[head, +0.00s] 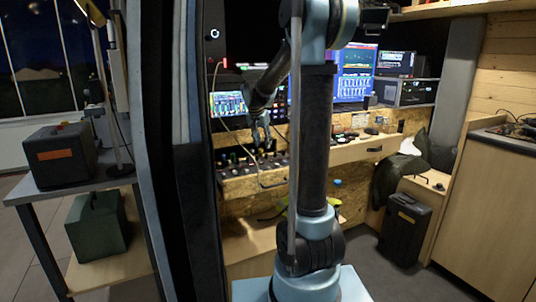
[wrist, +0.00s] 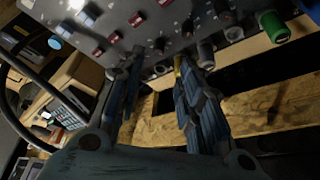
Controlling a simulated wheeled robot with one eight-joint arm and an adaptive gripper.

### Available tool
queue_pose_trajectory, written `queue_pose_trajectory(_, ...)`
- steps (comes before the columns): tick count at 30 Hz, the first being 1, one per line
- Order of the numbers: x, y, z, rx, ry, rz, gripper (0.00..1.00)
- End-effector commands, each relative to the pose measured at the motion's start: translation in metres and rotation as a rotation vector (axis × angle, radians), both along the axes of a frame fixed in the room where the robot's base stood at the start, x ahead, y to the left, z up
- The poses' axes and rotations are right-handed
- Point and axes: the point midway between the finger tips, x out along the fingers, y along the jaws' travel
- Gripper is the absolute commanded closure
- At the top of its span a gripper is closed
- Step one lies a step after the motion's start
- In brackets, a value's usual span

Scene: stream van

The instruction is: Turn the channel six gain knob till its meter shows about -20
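The mixing panel (head: 237,172) with its rows of knobs sits on the wooden desk, below the screens in the head view. In the wrist view the grey panel (wrist: 145,22) fills the top, with red, black, grey and green knobs. I cannot tell which knob is channel six. My gripper (head: 263,143) hangs over the panel. In the wrist view my gripper (wrist: 158,62) has its two fingers apart, tips near the panel's front row, with a dark knob (wrist: 161,68) showing between them. The meter screen (head: 227,103) stands behind the panel; its values are too small to read.
A large blue monitor (head: 355,83) and a rack unit (head: 405,92) stand to the right. A green knob or cap (wrist: 273,27) lies at the wrist view's upper right. A black case (head: 405,228) stands on the floor at the right. A dark door post (head: 170,150) rises at the left.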

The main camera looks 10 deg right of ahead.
Motion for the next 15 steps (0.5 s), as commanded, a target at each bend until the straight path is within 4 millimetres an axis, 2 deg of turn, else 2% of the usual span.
queue_pose_trajectory(7, 0.013, -0.009, -0.039, 0.000, 0.000, -0.001, 0.66)
queue_pose_trajectory(15, 0.021, -0.014, -0.060, 0.000, 0.000, -0.001, 0.66)
